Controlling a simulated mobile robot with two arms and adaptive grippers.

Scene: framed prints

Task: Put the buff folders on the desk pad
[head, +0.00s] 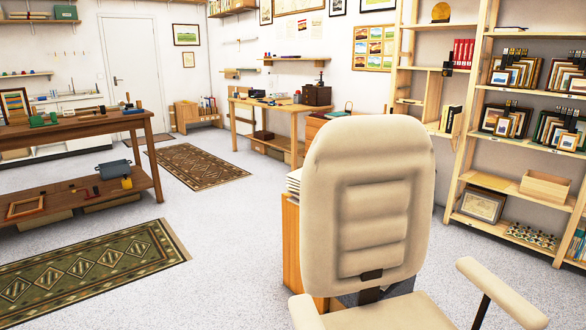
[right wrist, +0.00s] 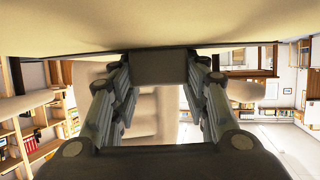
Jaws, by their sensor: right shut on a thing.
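My right gripper (right wrist: 160,68) shows in the right wrist view with its fingers closed at the tips. It is shut on a broad, flat buff sheet that looks like a buff folder (right wrist: 160,22). The sheet fills the top of that view, and its dark edge runs across by the fingertips. The cream padded chair shows between the fingers. Neither gripper shows in the head view, and my left gripper is not in view. I cannot make out the desk pad in either view.
The cream office chair (head: 370,195) stands close in front in the head view, hiding much behind it. An orange wooden unit (head: 291,245) with stacked papers stands behind it. Tall shelves (head: 455,175) are at right, a workbench (head: 75,126) at left. Floor between rugs is clear.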

